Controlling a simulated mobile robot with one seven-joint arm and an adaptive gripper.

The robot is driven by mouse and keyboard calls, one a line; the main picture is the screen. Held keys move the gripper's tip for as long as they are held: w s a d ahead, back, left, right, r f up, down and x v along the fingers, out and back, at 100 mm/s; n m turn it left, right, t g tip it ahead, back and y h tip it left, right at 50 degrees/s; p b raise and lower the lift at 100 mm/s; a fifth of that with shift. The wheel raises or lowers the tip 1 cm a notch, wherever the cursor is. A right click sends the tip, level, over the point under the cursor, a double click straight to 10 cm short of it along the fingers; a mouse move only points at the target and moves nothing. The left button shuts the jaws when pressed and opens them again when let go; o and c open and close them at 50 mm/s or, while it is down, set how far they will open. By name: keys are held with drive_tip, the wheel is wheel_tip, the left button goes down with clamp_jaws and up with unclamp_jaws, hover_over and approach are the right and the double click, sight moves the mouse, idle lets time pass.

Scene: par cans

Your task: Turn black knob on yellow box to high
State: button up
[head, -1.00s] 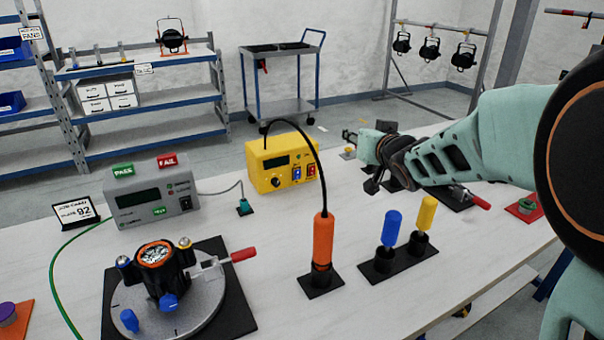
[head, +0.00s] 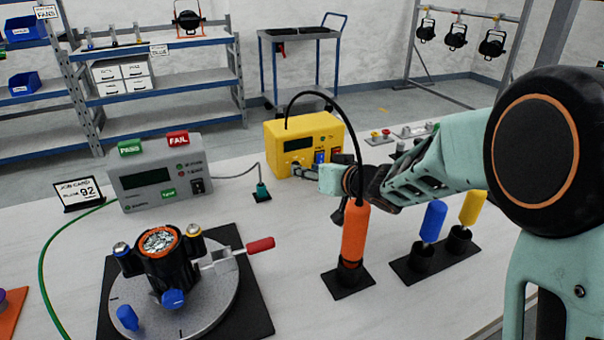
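The yellow box (head: 328,127) stands at the back middle of the table, with a dark display and blue and red switches on its front. Its black knob, at the lower left of the front face, is largely hidden by my gripper (head: 297,170). My gripper points left, with its fingertips at the knob's place in front of the box. I cannot tell whether the fingers touch or grip the knob, nor its setting.
An orange cylindrical tool (head: 354,238) stands upright in a holder just below my wrist, its black cable arching to the yellow box. Blue (head: 433,222) and yellow (head: 472,207) handled tools stand to the right. A grey tester (head: 160,178) stands left.

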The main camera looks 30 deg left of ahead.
sight(302, 184)
drive_tip(key=shift+x, duration=1.75)
clamp_jaws()
